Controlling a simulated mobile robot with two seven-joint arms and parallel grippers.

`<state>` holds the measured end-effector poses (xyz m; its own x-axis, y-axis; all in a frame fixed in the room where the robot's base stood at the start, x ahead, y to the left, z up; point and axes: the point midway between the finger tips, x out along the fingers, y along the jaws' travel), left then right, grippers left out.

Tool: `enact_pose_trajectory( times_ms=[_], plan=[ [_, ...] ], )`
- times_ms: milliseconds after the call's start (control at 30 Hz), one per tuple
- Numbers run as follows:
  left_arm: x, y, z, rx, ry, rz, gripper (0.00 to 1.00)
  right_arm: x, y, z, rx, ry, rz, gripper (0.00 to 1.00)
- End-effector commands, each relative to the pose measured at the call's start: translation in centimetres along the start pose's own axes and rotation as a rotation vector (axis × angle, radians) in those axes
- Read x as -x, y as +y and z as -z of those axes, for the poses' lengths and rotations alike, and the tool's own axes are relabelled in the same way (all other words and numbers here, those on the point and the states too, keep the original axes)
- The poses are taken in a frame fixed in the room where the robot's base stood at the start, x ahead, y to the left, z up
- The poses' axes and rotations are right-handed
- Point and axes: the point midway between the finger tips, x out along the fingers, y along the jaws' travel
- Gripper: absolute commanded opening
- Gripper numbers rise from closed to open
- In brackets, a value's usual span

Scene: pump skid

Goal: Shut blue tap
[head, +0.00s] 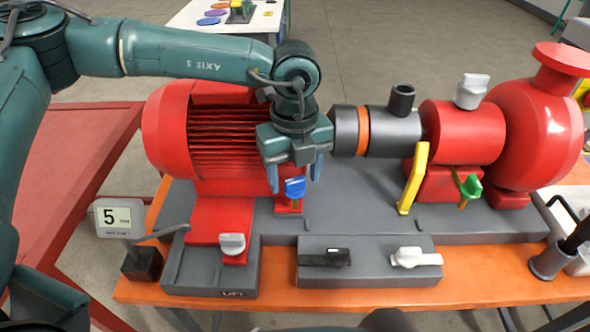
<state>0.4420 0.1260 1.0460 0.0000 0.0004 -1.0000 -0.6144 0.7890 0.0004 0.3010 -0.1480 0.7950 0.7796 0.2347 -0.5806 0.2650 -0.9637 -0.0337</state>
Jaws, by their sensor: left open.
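The blue tap (294,187) has a blue handle on a short brass-coloured stem, at the front of the red motor, near its right end. My left gripper (295,181) points down right at the tap, with one finger on each side of the blue handle in the picture. The gripper is open, and gaps show between its fingers and the handle. I cannot tell how deep the handle sits between the fingers or which way the tap is turned. My right gripper is not in view.
A yellow lever (414,178) and a green tap (470,187) stand to the right. A grey knob (233,244), a black handle (325,257) and a white handle (415,257) sit in front. A display reading 5 (119,218) stands at the left. The red pump (540,130) fills the right.

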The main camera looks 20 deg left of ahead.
Motion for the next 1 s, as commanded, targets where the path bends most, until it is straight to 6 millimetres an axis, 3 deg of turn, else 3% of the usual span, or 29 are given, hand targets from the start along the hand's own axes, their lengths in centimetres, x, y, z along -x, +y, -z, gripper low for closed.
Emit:
enact_pose_trajectory(
  times_ms=[167,700,867,1000],
  plan=[
    [0.0,0.0,0.0,0.000,0.000,0.000,0.58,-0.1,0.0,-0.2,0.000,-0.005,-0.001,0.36],
    [0.0,0.0,0.0,0.000,0.000,0.000,0.15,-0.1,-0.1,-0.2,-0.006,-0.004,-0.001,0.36],
    [-0.3,-0.1,0.0,-0.033,0.001,0.001,0.14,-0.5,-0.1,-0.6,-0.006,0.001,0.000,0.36],
    [-0.7,-0.1,0.0,-0.169,0.001,0.003,0.14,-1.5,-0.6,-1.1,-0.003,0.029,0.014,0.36]
  ],
)
